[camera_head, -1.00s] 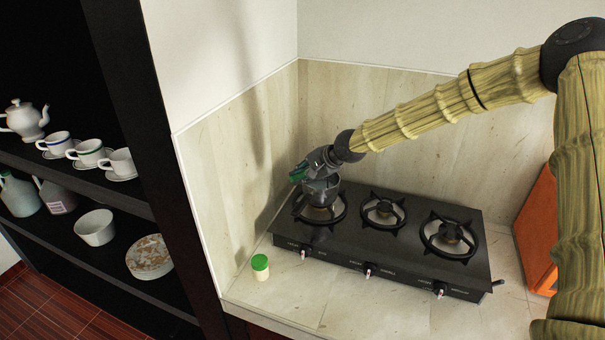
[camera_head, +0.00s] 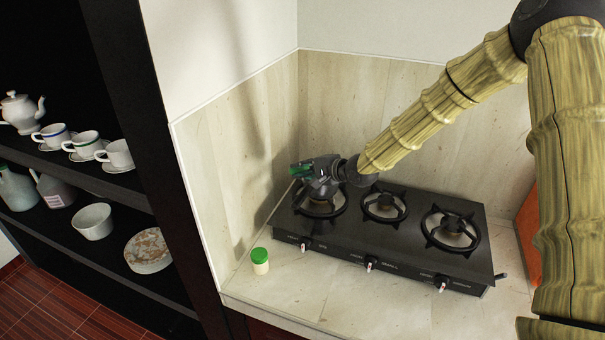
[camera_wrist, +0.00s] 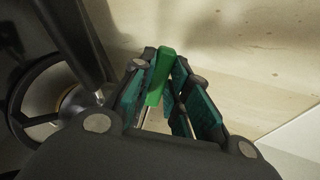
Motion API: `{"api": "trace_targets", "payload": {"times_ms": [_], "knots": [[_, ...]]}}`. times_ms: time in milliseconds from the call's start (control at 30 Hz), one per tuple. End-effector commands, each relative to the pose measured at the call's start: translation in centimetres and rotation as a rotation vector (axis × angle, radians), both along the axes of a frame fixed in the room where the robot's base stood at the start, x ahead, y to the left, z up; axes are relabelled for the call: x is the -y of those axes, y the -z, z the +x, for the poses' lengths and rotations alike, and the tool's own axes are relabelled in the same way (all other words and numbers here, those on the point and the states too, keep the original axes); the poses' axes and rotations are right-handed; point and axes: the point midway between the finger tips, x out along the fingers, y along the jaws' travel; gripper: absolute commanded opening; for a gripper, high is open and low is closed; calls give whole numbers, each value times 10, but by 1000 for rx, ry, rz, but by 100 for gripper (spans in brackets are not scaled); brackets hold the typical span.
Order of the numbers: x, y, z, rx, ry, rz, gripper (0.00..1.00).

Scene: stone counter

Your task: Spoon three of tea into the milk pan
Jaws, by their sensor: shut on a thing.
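My gripper (camera_head: 308,170) is above the left burner of the stove. In the wrist view its fingers (camera_wrist: 163,85) are closed around a green handle (camera_wrist: 158,75), which I take to be the spoon's. A thin pale shaft shows below the handle; the spoon's bowl is not visible. The green also shows at the gripper in the head view (camera_head: 300,168). A small pale jar with a green lid (camera_head: 260,260) stands upright on the counter, left of the stove; I cannot see what it holds. I cannot clearly make out a milk pan.
The black three-burner stove (camera_head: 372,262) fills the middle of the stone counter (camera_head: 350,310). Tiled walls stand close behind and left of my gripper. An orange panel (camera_head: 529,235) is at the right. A dark shelf at left holds crockery. Counter around the jar is clear.

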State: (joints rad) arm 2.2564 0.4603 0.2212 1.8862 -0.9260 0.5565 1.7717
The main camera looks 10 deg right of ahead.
Motion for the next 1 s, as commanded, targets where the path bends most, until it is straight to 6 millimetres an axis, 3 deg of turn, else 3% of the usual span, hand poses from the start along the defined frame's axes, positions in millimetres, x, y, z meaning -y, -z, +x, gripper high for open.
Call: {"api": "trace_targets", "payload": {"times_ms": [1000], "knots": [[2, 9, -4, 196, 42, 131, 1]]}}
